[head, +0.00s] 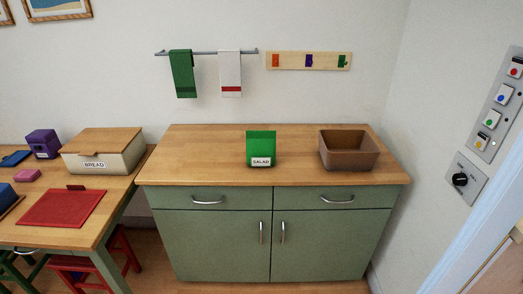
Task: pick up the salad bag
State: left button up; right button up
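The salad bag (261,145) is a green, upright bag with a white label reading SALAD. It stands near the middle of the wooden top of a green cabinet (205,165), a little back from its front edge. Nothing touches it. Neither of my grippers shows in the head view.
A brown open bin (348,151) stands on the cabinet top to the right of the bag. The worktop left of the bag is clear. A table at left holds a bread box (104,151) and a red mat (62,208). A wall panel (497,104) with switches is at right.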

aim_at(260, 145)
jog(key=i+j+z, duration=0.1)
jog(key=z, duration=0.7)
jog(key=i+j+z, duration=0.1)
jog(key=j+z, duration=0.25)
jog(key=j, duration=0.15)
jog(key=j+z, duration=0.55)
jog(key=j, duration=1)
